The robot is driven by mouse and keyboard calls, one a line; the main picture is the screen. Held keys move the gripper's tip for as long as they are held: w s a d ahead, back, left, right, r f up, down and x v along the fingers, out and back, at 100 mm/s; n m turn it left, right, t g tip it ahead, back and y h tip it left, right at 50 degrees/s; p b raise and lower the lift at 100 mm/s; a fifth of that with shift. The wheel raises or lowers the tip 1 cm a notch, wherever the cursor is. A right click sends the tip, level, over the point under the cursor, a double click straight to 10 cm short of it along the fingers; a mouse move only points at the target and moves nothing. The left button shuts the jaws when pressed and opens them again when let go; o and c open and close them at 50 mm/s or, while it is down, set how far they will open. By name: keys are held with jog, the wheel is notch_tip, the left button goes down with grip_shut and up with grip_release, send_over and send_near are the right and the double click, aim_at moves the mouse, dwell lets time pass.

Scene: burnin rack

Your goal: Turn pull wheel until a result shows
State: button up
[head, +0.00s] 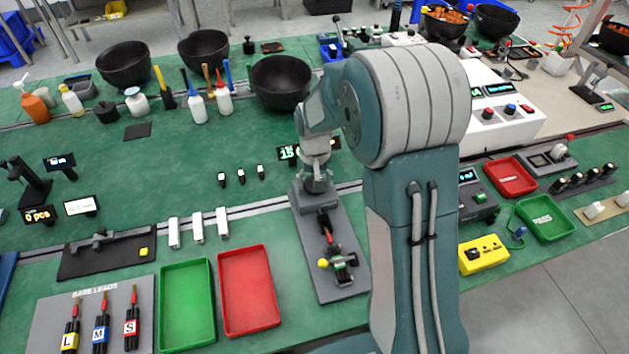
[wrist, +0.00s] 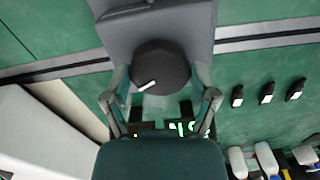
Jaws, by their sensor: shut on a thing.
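The pull wheel (wrist: 162,62) is a dark round knob with a white mark, on the grey base of a pull fixture (head: 343,289). In the wrist view my gripper (wrist: 161,72) has one finger on each side of the wheel and is shut on it. In the head view my gripper (head: 316,184) points down at the far end of the fixture and hides most of the wheel. A red-handled lead and a yellow ball lie along the fixture. A small display (head: 288,153) behind the gripper shows green digits, partly hidden; its full reading cannot be told.
A green tray (head: 187,342) and a red tray (head: 249,329) lie left of the fixture. A board of leads (head: 88,342) stands at front left. Three small dark parts (head: 241,177) and several white blocks (head: 197,228) are nearby. Black bowls (head: 280,80) and bottles stand behind.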

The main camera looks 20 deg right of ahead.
jog(key=m, duration=0.6)
jog(key=shift+w+r, duration=0.15)
jog(key=shift+w, duration=0.1)
dwell(0.3)
jog(key=o, duration=1)
jog(key=shift+s, duration=0.1)
notch_tip(320, 180, up, 12)
